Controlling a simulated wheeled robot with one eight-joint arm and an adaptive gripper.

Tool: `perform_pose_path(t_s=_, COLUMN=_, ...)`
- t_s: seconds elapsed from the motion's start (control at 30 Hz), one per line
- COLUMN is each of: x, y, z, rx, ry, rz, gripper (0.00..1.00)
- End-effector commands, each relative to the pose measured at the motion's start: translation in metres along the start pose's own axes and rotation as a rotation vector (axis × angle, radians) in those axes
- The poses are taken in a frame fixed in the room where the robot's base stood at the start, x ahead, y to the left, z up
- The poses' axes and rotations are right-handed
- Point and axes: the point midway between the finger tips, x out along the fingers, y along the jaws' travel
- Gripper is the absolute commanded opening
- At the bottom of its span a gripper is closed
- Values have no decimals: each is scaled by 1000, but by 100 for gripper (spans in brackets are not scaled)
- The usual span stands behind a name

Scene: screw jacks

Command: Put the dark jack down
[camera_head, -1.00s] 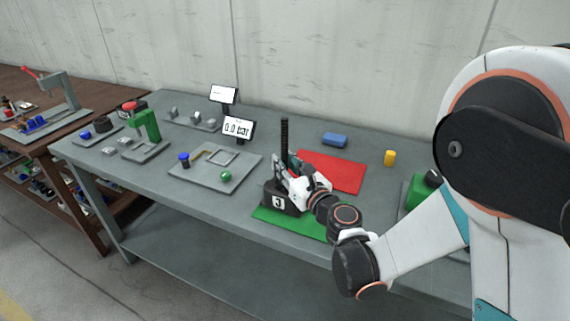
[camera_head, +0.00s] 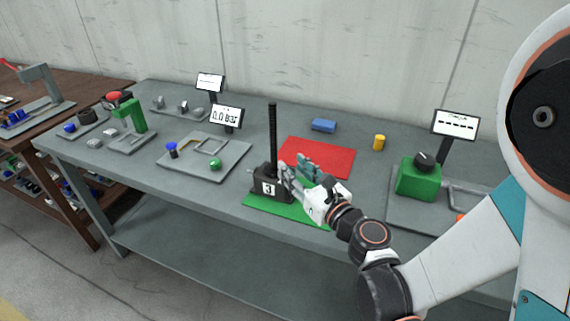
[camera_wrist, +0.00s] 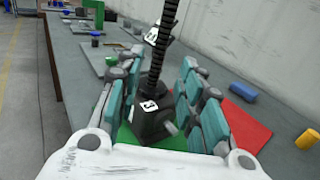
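The dark jack (camera_head: 262,184) has a black base with a "3" label and a tall threaded black screw. It stands upright at the left end of the green mat (camera_head: 290,209). In the wrist view the jack (camera_wrist: 150,125) stands beyond the palm, with green around its base. My gripper (camera_head: 295,168) is just right of the jack in the head view. Its teal-padded fingers are spread on either side of the screw in the wrist view (camera_wrist: 160,78), with gaps visible, so it is open. Part of the base is hidden behind a finger.
A red mat (camera_head: 318,157) lies behind my gripper, with a blue block (camera_head: 323,125) and a yellow cylinder (camera_head: 379,142) beyond. A green device (camera_head: 418,180) stands to the right. A grey plate (camera_head: 190,165) with small parts lies left of the jack.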

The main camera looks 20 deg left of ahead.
Motion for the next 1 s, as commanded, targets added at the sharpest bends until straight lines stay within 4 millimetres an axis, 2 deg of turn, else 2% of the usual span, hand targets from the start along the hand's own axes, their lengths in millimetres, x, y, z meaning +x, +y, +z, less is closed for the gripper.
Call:
perform_pose_path(t_s=0.1, x=-12, y=0, z=-2, rx=0, ry=0, rz=0, gripper=35)
perform_pose_path(t_s=0.23, x=-18, y=0, z=0, rx=0, ry=0, rz=1, gripper=35)
perform_pose_path(t_s=0.77, x=-19, y=-2, z=3, rx=12, ry=-3, rz=-4, gripper=35)
perform_pose_path(t_s=0.87, x=-19, y=-18, z=17, rx=90, ry=-21, rz=-30, gripper=35)
perform_pose_path(t_s=0.97, x=-21, y=-51, z=47, rx=266, ry=-68, rz=-84, gripper=35)
perform_pose_path(t_s=1.0, x=-24, y=-68, z=62, rx=358, ry=-96, rz=-112, gripper=35)
